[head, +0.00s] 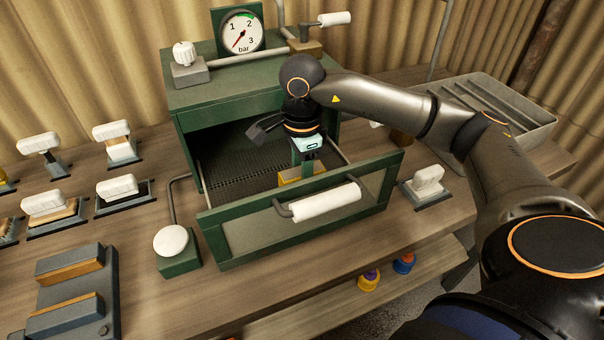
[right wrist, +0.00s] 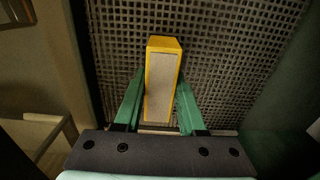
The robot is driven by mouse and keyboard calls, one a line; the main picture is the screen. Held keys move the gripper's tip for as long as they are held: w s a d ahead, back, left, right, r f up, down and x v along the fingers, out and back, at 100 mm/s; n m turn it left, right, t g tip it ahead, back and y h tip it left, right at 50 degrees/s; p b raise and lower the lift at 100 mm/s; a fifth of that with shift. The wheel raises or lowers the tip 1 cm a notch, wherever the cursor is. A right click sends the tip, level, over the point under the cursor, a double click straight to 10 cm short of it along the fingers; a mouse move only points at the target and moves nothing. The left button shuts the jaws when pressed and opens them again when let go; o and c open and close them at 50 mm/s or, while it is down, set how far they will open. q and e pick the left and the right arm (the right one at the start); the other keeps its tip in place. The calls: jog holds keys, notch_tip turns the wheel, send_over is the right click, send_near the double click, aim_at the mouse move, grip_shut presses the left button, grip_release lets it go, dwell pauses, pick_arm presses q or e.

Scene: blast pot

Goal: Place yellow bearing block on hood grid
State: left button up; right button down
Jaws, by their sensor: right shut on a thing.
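The yellow bearing block (right wrist: 164,80) has yellow sides and a pale grey face. My right gripper (right wrist: 160,108) is shut on it, one green finger on each side. In the head view the right gripper (head: 303,165) reaches down into the open green hood, and the yellow block (head: 289,181) shows partly below it, over the grid. The hood grid (head: 237,166) is a dark mesh floor, also behind the block in the right wrist view (right wrist: 230,50). I cannot tell whether the block touches the grid. My left gripper is not in view.
The hood's front panel (head: 240,232) with a white handle (head: 324,202) stands before the grid. A gauge (head: 240,31) and valve sit on top. White-handled tools (head: 122,186) lie left, a grey tray (head: 490,105) right. A white knob (head: 170,240) stands front left.

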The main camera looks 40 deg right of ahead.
jog(key=shift+f, duration=0.15)
jog(key=shift+c, duration=2.4)
grip_release()
notch_tip(320, 180, up, 12)
jog(key=p, duration=0.1)
jog(key=shift+r+p, duration=0.2)
jog(key=shift+p, duration=0.1)
